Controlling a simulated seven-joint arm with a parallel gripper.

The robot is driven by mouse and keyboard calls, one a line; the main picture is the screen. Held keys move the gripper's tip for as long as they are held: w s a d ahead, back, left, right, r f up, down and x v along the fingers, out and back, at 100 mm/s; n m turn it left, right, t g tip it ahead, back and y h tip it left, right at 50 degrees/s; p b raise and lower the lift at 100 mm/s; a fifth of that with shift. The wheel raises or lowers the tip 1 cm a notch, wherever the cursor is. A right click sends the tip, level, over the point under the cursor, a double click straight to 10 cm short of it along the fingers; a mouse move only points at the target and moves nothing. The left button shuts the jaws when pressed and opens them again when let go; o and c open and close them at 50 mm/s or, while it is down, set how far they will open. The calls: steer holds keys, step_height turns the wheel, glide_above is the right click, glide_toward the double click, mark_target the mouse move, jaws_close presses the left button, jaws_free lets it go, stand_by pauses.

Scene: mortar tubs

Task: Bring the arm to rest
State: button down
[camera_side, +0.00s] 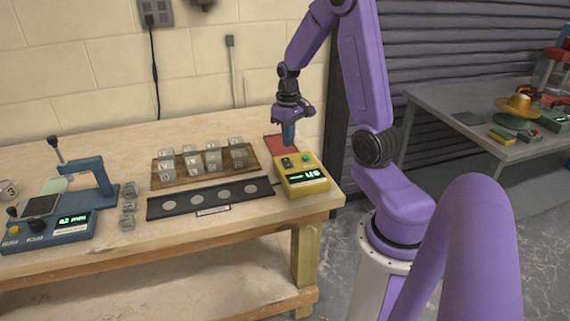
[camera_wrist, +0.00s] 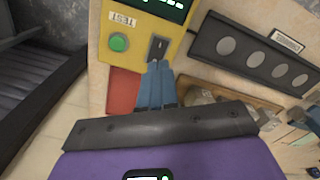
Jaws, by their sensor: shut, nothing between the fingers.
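My gripper (camera_side: 289,135) hangs pointing down over the right end of the wooden bench (camera_side: 110,235), just behind the yellow box. Its blue fingers are closed together and empty; they also show in the wrist view (camera_wrist: 159,68). The yellow box (camera_side: 312,188) has a lit green display, a green button and a dark switch slot. In the wrist view the fingertips overlap the lower edge of the dark plate (camera_wrist: 158,47) on the yellow box (camera_wrist: 138,22). I cannot tell whether they touch it.
A red pad (camera_side: 273,143) lies behind the yellow box. A wooden tray (camera_side: 165,184) with several grey cubes and a black strip (camera_side: 155,209) with round discs lie left of it. A blue device (camera_side: 45,235) stands at far left. A grey table (camera_side: 440,120) stands right.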

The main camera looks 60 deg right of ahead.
steer(key=s+a+r+n, duration=0.2)
steer(key=a+n, duration=0.2)
steer(key=a, duration=0.6)
steer(key=s+a+r+n, duration=0.2)
steer(key=a+r+n, duration=0.15)
steer(key=a, duration=0.65)
steer(key=s+a+r+n, duration=0.1)
steer(key=s+a+n, duration=0.3)
steer(key=s, duration=0.3)
steer(key=s+a+r+n, duration=0.1)
steer(key=s+a+n, duration=0.3)
steer(key=s, duration=0.4)
steer(key=shift+s, duration=0.25)
